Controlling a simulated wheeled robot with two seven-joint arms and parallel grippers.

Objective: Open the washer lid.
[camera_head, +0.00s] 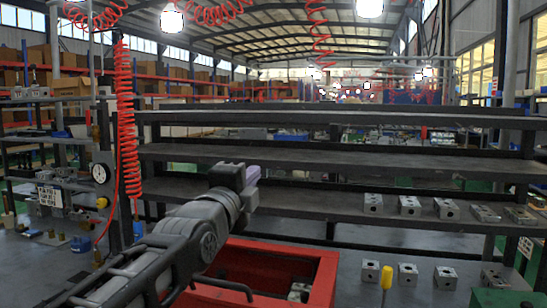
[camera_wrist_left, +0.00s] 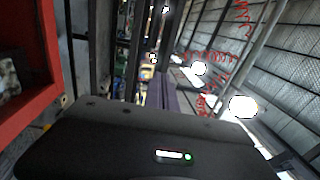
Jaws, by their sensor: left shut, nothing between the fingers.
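A red box (camera_head: 325,278), which I take to be the washer, stands at the bottom centre of the head view. Its top shows an opening with a dark red inside and small metal parts in it. I cannot make out a separate lid. Its red rim (camera_wrist_left: 50,45) also shows at the left of the wrist view. My left gripper (camera_head: 251,175) is above and behind the box, shut and empty, with purplish fingers. The fingers also show in the left wrist view (camera_wrist_left: 168,95). My left arm covers the box's left side. My right gripper is not in view.
A dark multi-level rack (camera_head: 330,160) stands behind the box. Several metal valve blocks (camera_head: 409,206) sit on its lower shelf and on the table at right. A yellow-handled screwdriver (camera_head: 387,278) stands near them. A red coiled hose (camera_head: 124,120) hangs at left.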

